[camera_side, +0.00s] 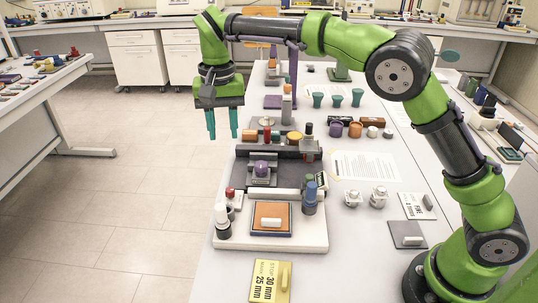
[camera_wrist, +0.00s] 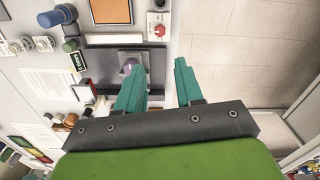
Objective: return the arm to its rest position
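My gripper (camera_side: 221,124) hangs at the left of the work table (camera_side: 215,262) in the side view, its two teal fingers pointing down over the floor beside the table edge. The fingers are apart with nothing between them. In the wrist view my gripper (camera_wrist: 158,80) also shows spread fingers with an empty gap. A grey fixture with a purple knob (camera_side: 262,168) stands on the table, to the right of and below the gripper in the side view. The purple knob (camera_wrist: 128,67) shows beyond the left finger in the wrist view.
A white base with an orange pad (camera_side: 271,218) and small bottles stands nearer the camera. A yellow block (camera_side: 270,281) lies at the front. Teal cups (camera_side: 337,100) stand farther back. Open floor (camera_side: 120,200) lies to the left, and a side bench (camera_side: 50,105) stands beyond.

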